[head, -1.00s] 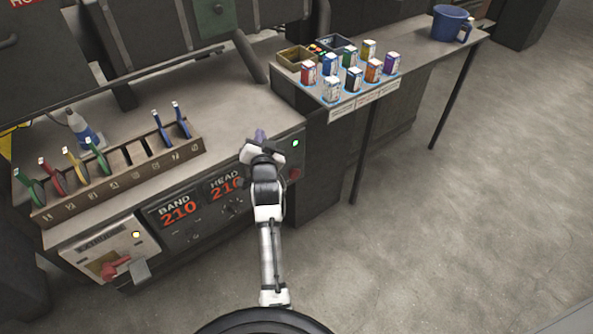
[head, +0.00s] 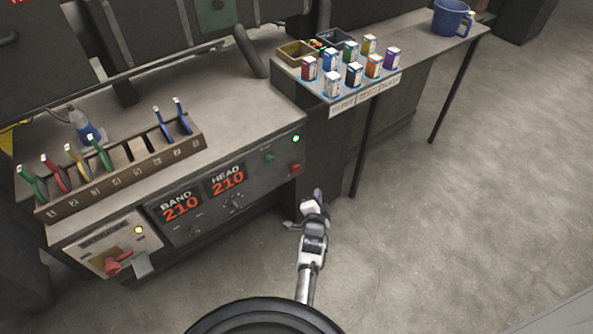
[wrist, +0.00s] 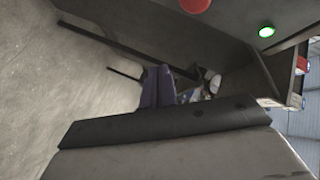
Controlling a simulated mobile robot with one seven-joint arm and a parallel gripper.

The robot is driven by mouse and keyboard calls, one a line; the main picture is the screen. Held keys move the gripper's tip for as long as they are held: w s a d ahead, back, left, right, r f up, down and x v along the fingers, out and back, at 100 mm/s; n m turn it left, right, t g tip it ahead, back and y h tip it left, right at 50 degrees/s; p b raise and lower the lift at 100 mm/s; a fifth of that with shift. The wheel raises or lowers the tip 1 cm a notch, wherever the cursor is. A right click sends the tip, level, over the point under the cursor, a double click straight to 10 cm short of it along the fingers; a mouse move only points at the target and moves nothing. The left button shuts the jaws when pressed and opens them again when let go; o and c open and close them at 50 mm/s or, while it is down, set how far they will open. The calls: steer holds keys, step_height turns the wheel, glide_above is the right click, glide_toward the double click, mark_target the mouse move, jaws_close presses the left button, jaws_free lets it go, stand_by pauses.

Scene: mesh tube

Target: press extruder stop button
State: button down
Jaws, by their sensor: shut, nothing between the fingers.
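A red button (head: 295,168) sits at the right end of the dark control panel (head: 250,185), below a lit green lamp (head: 296,138). A green button (head: 269,156) is to its left. My gripper (head: 318,194) is shut and empty, with purplish fingertips. In the head view it is right of and below the red button, apart from it. In the wrist view the shut fingers (wrist: 158,86) point past the machine, the red button (wrist: 195,4) is cut off at the top edge, and the green lamp (wrist: 266,31) is lit at upper right.
A panel at lower left has a red switch (head: 118,262) and a lit yellow lamp. The floor in front is clear.

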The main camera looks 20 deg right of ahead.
mark_target(294, 168)
steer(key=shift+w+a, duration=0.1)
steer(key=w+a+b, duration=0.3)
steer(key=w+b, duration=0.5)
steer(key=b, duration=0.1)
steer(key=shift+b, duration=0.4)
steer(key=shift+w, duration=0.1)
steer(key=shift+w, duration=0.1)
stand_by(1.8)
steer(key=shift+w+a+b, duration=0.1)
steer(key=shift+w+b, duration=0.2)
steer(key=shift+b, duration=0.4)
